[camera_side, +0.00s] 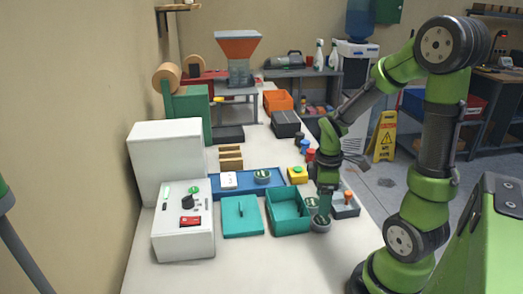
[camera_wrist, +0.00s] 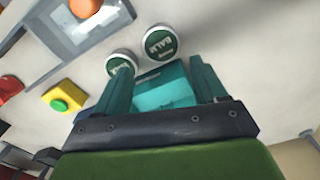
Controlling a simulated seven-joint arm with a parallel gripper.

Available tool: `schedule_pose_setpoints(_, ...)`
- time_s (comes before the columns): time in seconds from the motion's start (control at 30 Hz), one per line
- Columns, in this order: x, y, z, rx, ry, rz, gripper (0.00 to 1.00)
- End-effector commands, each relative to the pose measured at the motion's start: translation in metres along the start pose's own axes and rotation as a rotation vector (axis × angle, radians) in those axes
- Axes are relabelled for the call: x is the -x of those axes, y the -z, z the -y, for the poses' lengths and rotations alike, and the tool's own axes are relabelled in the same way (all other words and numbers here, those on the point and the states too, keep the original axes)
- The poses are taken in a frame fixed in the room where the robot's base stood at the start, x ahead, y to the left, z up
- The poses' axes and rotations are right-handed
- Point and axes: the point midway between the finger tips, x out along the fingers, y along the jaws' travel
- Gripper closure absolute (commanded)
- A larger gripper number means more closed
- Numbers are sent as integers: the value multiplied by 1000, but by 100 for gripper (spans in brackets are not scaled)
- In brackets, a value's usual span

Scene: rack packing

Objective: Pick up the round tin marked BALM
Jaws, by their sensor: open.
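The round tin marked BALM (camera_wrist: 160,42) has a dark green lid with white lettering and a pale rim. In the wrist view it lies just beyond my open fingers. It appears to be the nearer tin (camera_side: 320,224) below my gripper in the side view. A second similar tin (camera_wrist: 121,64) sits beside it, its lettering hard to read and its lower part hidden by a finger. My gripper (camera_side: 324,208) is open and empty, above the table by the tins. Its two teal fingers (camera_wrist: 162,72) also show in the wrist view.
An open teal bin (camera_side: 287,225) stands just left of the tins. A grey tray (camera_side: 345,212) with an orange-topped item is to the right. A yellow box with a green button (camera_side: 297,175) stands behind. Another round tin (camera_side: 262,176) sits on the blue tray (camera_side: 245,188).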

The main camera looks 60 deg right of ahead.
Motion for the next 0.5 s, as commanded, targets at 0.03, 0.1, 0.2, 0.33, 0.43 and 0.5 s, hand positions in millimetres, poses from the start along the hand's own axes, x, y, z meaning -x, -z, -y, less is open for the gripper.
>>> schedule_pose_setpoints(0.03,-8,0,1,-1,5,2,29)
schedule_pose_setpoints(0.1,-15,0,0,-2,3,1,29)
schedule_pose_setpoints(0.2,-20,0,0,-2,1,0,29)
schedule_pose_setpoints(0.33,-33,-3,2,-2,4,2,29)
schedule_pose_setpoints(0.43,-49,-7,4,-3,6,3,29)
schedule_pose_setpoints(0.5,-59,-7,4,-1,5,2,29)
